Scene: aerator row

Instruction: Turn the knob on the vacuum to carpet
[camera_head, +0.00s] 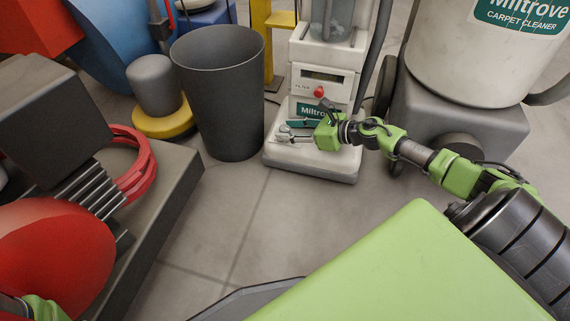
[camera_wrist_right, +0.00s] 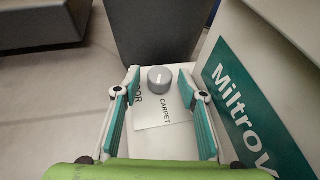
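The white upright vacuum (camera_head: 330,55) with a teal Miltrove label stands at the back centre. In the right wrist view, a round grey knob (camera_wrist_right: 160,78) stands on the vacuum's white base (camera_wrist_right: 147,144). A printed label (camera_wrist_right: 178,112) beside the knob reads CARPET, with a partly hidden word ending in OR to its left. My right gripper (camera_head: 284,133) is open low over the base. In the wrist view, the fingertips of my right gripper (camera_wrist_right: 159,76) appear on either side of the knob, with gaps showing. I see no pointer on the knob. My left gripper is out of view.
A dark bin (camera_head: 220,95) stands just left of the vacuum. A large Miltrove carpet cleaner (camera_head: 470,60) stands at its right. A grey platform with a red machine (camera_head: 55,255) is at the left. Bare floor (camera_head: 215,220) lies in front.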

